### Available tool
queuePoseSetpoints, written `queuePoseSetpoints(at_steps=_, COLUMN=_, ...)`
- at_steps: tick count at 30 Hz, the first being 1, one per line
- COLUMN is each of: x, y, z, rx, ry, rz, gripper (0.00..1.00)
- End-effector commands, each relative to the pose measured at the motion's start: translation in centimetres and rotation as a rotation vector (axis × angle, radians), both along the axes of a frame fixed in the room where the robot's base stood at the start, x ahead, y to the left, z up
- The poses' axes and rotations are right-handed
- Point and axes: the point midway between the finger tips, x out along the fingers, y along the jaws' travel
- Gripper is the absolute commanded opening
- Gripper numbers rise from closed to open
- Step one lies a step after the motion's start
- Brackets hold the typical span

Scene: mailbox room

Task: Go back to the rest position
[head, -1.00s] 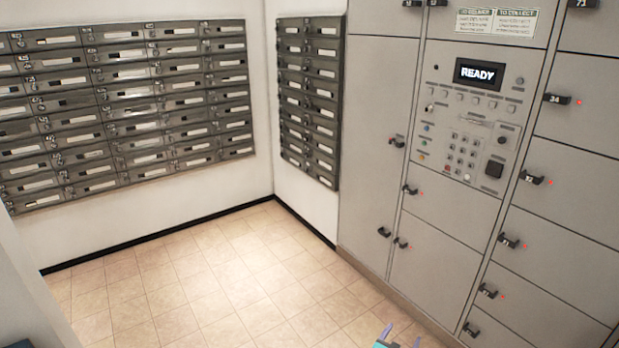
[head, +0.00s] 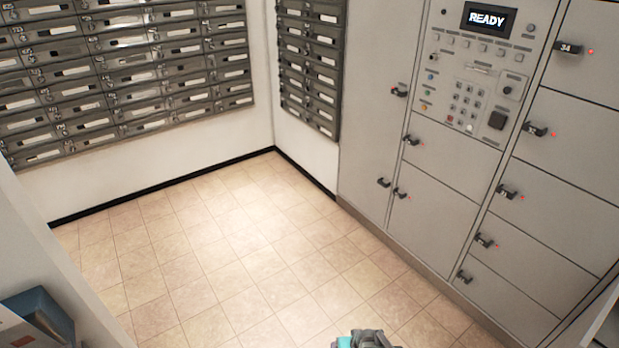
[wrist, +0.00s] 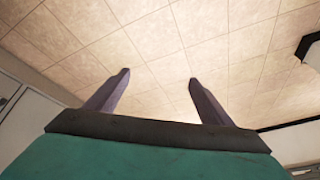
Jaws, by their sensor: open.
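My gripper (wrist: 158,86) shows in the wrist view with its two fingers spread wide apart. It is open, and nothing is between the fingers. Tiled floor shows behind the fingertips. In the head view only a small teal and grey part of my arm shows at the bottom edge, right of centre; the fingers cannot be made out there.
Grey parcel lockers (head: 440,190) with a READY screen (head: 489,18) stand along the right. Rows of dark mailboxes (head: 130,70) hang on the left wall. The tiled floor (head: 230,240) between is clear. A blue-grey object (head: 40,312) sits at the lower left.

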Motion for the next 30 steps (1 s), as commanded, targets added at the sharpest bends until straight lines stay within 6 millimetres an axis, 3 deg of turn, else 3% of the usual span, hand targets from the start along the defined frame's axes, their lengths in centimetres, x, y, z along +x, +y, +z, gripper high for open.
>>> queuePoseSetpoints(at_steps=1, x=-1.8, y=0.1, z=0.0, rx=-0.001, ry=0.053, rz=0.017, gripper=0.75)
queuePoseSetpoints(at_steps=9, x=-10.5, y=-0.3, z=-0.2, rx=-0.031, ry=0.351, rz=0.075, gripper=0.75)
queuePoseSetpoints(at_steps=18, x=-19.3, y=-2.4, z=1.6, rx=-0.103, ry=0.682, rz=0.076, gripper=0.75)
queuePoseSetpoints(at_steps=24, x=-23.0, y=-3.3, z=3.1, rx=-0.137, ry=0.850, rz=0.037, gripper=0.75)
queuePoseSetpoints(at_steps=30, x=-24.1, y=-3.3, z=3.6, rx=-0.138, ry=0.901, rz=-0.007, gripper=0.75)
